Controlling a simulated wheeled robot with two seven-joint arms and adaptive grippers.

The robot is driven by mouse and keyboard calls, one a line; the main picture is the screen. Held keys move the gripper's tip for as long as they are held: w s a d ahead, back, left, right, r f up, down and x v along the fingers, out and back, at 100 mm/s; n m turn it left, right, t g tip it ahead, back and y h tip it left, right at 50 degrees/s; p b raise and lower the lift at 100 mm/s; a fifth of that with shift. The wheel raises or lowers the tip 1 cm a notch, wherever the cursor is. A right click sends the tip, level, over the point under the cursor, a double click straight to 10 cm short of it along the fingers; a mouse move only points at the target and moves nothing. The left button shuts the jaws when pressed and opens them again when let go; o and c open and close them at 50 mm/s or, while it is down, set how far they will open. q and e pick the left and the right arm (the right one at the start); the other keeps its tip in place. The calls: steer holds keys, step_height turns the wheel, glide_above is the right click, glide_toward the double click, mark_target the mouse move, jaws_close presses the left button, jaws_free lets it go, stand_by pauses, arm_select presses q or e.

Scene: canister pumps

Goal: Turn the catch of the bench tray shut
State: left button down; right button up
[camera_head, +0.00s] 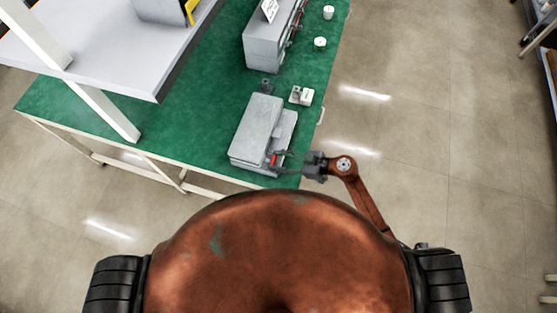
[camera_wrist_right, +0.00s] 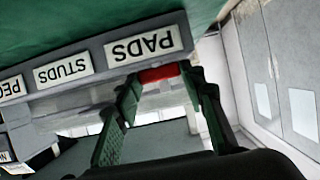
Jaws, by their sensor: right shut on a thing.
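The bench tray (camera_head: 256,128) is a grey box with a lid-like top, near the front right end of the green bench. Its red catch (camera_head: 273,160) is on the side near my right gripper (camera_head: 284,163), which comes in from the right. In the right wrist view the red catch (camera_wrist_right: 158,73) lies between the green-padded fingertips of my right gripper (camera_wrist_right: 160,86), and the gripper is shut on it. My left gripper is not in view.
The green bench top (camera_head: 195,130) is clear left of the tray. A small white block (camera_head: 301,96) and a larger grey unit (camera_head: 268,45) stand behind it. Two white round pieces (camera_head: 320,42) are near the bench's right edge. A raised grey shelf (camera_head: 110,50) overhangs the left.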

steer(key=c, duration=0.5)
steer(key=shift+o, duration=0.2)
